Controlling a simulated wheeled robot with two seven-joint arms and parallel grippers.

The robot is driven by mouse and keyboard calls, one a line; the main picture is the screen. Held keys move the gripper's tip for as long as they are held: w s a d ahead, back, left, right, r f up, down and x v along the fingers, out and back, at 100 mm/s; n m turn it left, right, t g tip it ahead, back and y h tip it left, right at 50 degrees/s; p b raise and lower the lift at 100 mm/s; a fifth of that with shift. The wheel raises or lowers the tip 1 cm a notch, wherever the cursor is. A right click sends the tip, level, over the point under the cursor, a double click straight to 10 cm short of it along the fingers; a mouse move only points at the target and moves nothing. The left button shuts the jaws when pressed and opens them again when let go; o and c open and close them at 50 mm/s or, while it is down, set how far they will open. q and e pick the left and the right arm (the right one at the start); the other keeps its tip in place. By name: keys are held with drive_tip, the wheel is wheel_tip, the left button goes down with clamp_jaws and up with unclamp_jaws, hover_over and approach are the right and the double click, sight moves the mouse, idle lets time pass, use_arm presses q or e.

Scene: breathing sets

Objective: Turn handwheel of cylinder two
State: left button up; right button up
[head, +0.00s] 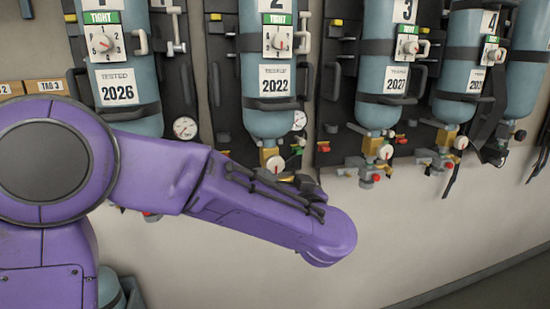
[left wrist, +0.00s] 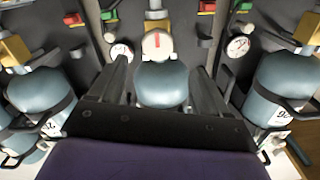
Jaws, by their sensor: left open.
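Cylinder two (head: 269,103) is a blue-grey bottle on the wall rack with a "2022" tag, hanging valve end down. Its white handwheel (head: 275,164) with a red mark is at the bottom, below a brass valve body. My left gripper (head: 308,184) is close to this handwheel, mostly hidden behind my purple forearm. In the left wrist view, upside down, the open fingers of the left gripper (left wrist: 160,66) point toward the handwheel (left wrist: 158,44), which shows between and just beyond the tips. I cannot tell whether they touch it. My right gripper is not in view.
A cylinder tagged 2026 (head: 122,118) hangs to the left, one tagged 2027 (head: 377,111) to the right, and more beyond. Pressure gauges (head: 185,128) and red fittings (head: 323,147) stand close beside the valves. The wall (head: 420,225) below is bare.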

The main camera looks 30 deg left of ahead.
sight(276, 167)
use_arm(q)
drive_tip(key=p+x, duration=0.1)
drive_tip(key=x, duration=0.3)
drive_tip(key=p+x, duration=0.2)
drive_tip(key=x, duration=0.3)
drive_tip(key=shift+w+f, duration=0.1)
drive_tip(key=shift+f, duration=0.1)
drive_tip(key=shift+w+a, duration=0.25)
drive_tip(key=shift+f, duration=0.1)
drive_tip(key=c, duration=1)
